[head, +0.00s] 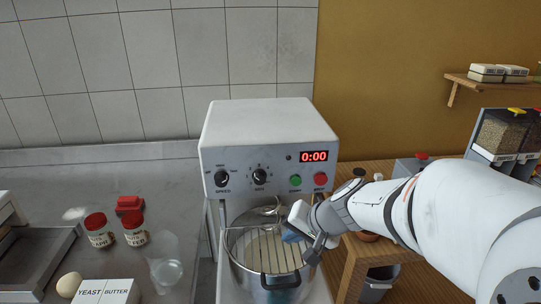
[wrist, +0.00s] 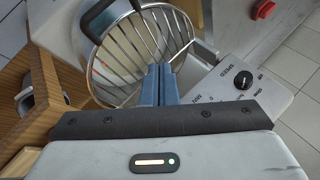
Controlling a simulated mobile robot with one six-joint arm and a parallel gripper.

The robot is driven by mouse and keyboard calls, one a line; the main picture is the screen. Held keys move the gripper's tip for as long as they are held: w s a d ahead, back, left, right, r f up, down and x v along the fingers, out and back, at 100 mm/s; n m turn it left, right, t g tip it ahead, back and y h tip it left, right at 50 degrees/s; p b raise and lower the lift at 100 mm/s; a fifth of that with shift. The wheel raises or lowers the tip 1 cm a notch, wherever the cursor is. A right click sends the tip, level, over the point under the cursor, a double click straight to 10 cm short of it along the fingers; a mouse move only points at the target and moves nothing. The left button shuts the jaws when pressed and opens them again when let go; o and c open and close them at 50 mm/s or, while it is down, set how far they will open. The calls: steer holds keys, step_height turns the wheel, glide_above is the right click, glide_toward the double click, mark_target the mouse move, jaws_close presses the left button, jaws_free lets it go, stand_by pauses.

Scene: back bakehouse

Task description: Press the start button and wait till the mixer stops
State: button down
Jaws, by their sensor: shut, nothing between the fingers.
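The white mixer (head: 265,125) stands against the tiled wall, its red display (head: 314,156) reading 0:00. Its front panel has two dark knobs, a green button (head: 295,181) and, to its right, a red button (head: 320,178). Below is a steel bowl (head: 258,278) under a wire guard (head: 265,250). My gripper (head: 291,236) is shut and empty, below the buttons near the guard's right side. In the wrist view its blue fingers (wrist: 160,82) are together in front of the guard (wrist: 140,55). The speed knob (wrist: 243,80) shows there; the buttons do not.
A wooden table (head: 362,258) stands right of the mixer, with grain dispensers (head: 500,136) beyond my arm.

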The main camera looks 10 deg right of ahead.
mark_target(296, 181)
steer(key=w+d+m+t+h+p, duration=0.1)
steer(key=w+d+m+t, duration=0.2)
steer(key=w+d+m, duration=0.3)
steer(key=w, duration=0.3)
steer(key=shift+w+f+h, duration=0.3)
steer(key=shift+w+f, duration=0.05)
steer(key=shift+f, duration=0.05)
steer(key=shift+w, duration=0.1)
steer(key=shift+w+p, duration=1.55)
steer(key=shift+w, duration=2.75)
steer(key=shift+w, duration=0.1)
steer(key=shift+w, duration=0.3)
